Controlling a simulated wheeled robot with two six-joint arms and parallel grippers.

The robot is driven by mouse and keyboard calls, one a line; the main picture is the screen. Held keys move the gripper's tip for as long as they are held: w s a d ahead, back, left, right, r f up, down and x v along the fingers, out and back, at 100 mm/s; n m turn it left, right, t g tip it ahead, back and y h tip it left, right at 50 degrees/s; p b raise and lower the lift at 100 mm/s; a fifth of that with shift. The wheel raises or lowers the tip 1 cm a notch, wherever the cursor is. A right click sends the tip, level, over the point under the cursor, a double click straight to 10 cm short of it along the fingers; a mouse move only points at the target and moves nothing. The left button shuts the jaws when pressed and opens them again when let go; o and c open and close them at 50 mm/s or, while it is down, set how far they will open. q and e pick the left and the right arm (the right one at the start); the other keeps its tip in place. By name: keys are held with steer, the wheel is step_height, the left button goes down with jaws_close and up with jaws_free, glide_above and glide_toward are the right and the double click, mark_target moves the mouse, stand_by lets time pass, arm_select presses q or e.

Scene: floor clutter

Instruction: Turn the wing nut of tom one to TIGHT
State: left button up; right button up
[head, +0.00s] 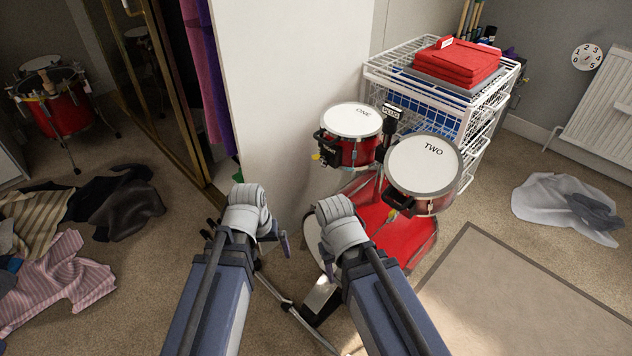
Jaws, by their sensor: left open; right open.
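Tom one (351,121), a small red drum with a white head marked ONE, stands left of tom two (423,165), marked TWO. Both sit above a larger red drum (400,240). A dark bracket (328,150) with a small yellow part (316,157) is on tom one's left side; whether this is the wing nut, and how it is turned, is too small to tell. My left gripper (276,238) is open, below and left of tom one, apart from it. My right gripper (334,226) is open, below tom one; its fingers are mostly hidden by its wrist.
A white wall end (290,90) stands close left of the drums. A white wire basket unit (440,100) with red folded cloth (458,62) is behind them. Metal stand legs (290,310) spread between my arms. Clothes (75,270) lie on the left floor, white cloth (560,208) on the right.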

arm_select(q)
steer(key=w+d+f+n+t+h+b, duration=0.1)
steer(key=w+d+f+n+h+b, duration=0.15)
steer(key=f+b, duration=0.5)
steer(key=n+t+h+b, duration=0.2)
steer(key=n+t+h, duration=0.85)
steer(key=n, duration=1.25)
glide_toward(318, 161)
steer(key=d+y, duration=0.1)
steer(key=shift+t, duration=0.25)
steer(key=shift+x, duration=4.35)
steer(key=shift+w+a+r, duration=0.1)
arm_select(e)
step_height(318, 161, down, 12)
steer(key=shift+r, duration=0.2)
arm_select(q)
steer(key=c, duration=1.4)
